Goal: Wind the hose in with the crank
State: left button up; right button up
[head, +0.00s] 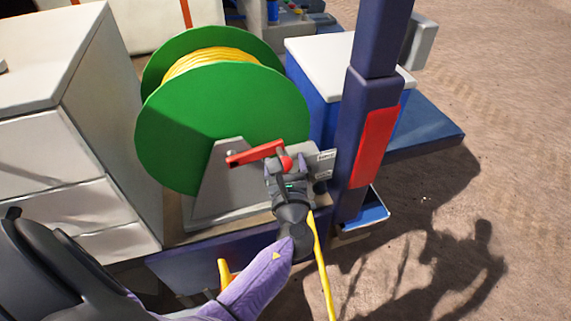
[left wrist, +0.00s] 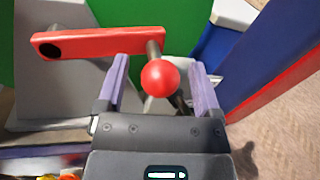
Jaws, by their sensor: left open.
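The green hose reel (head: 215,120) with yellow hose (head: 212,62) wound on it stands on a grey bracket (head: 222,175). The red crank arm (head: 256,153) points right from its hub and ends in a red ball knob (head: 286,163). In the left wrist view the crank arm (left wrist: 95,43) and knob (left wrist: 160,78) show up close. My left gripper (head: 286,172) is open, with its purple fingers (left wrist: 160,85) on either side of the knob. Whether they touch it I cannot tell. A length of yellow hose (head: 321,268) hangs down below the gripper. My right gripper is not in view.
A blue post (head: 365,120) with a red panel (head: 375,145) stands just right of the reel. A blue box with a white lid (head: 320,60) is behind it. White drawers (head: 60,130) stand at left. Open sandy ground (head: 500,150) lies at right.

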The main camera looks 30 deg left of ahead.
pick_arm(q)
grip_shut()
dwell(0.5)
